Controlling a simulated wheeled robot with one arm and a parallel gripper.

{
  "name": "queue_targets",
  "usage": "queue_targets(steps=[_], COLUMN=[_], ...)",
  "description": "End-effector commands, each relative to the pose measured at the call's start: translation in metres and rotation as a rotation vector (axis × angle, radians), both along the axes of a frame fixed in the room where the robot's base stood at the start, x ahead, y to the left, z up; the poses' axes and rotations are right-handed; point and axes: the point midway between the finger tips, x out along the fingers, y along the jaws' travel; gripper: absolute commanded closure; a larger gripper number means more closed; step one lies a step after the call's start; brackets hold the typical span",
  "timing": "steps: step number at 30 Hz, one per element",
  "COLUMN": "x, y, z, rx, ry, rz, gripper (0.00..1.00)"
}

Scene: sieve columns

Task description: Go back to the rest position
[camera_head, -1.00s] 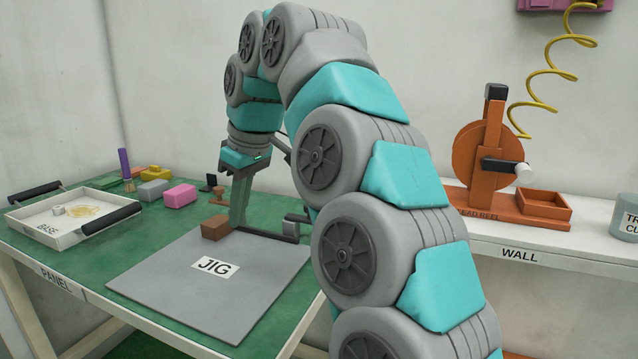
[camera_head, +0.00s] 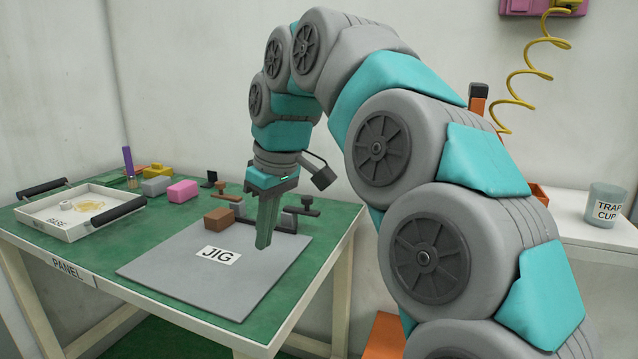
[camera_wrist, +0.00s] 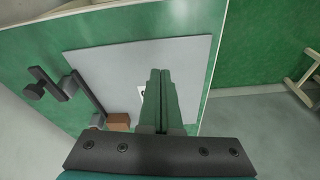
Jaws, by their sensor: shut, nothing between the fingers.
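My gripper (camera_head: 264,240) hangs with its fingers pointing down in front of the right part of the grey JIG plate (camera_head: 185,272) in the head view. Its two fingers are together with nothing between them. In the wrist view the shut fingers (camera_wrist: 158,75) reach over the same plate (camera_wrist: 110,62), and they hide part of its label. I cannot tell exactly how high the fingertips are above the plate.
On the green table, a brown block (camera_head: 219,218) and a dark clamp bar (camera_head: 305,206) stand at the plate's back edge. A white BASE tray (camera_head: 60,222), pink block (camera_head: 183,191) and yellow block (camera_head: 158,170) lie left. A TRAP CUP (camera_head: 604,204) stands on the right shelf.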

Motion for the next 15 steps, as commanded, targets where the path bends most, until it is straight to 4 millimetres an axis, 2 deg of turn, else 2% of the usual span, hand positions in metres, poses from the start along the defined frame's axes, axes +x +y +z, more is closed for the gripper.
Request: queue_targets(steps=[8,15], x=[-0.043,-0.097], y=[-0.064,-0.122], z=[-0.039,-0.088], rx=[-0.054,-0.107], ry=[0.066,0.133], rz=[-0.163,-0.351], gripper=[1.0,1.0])
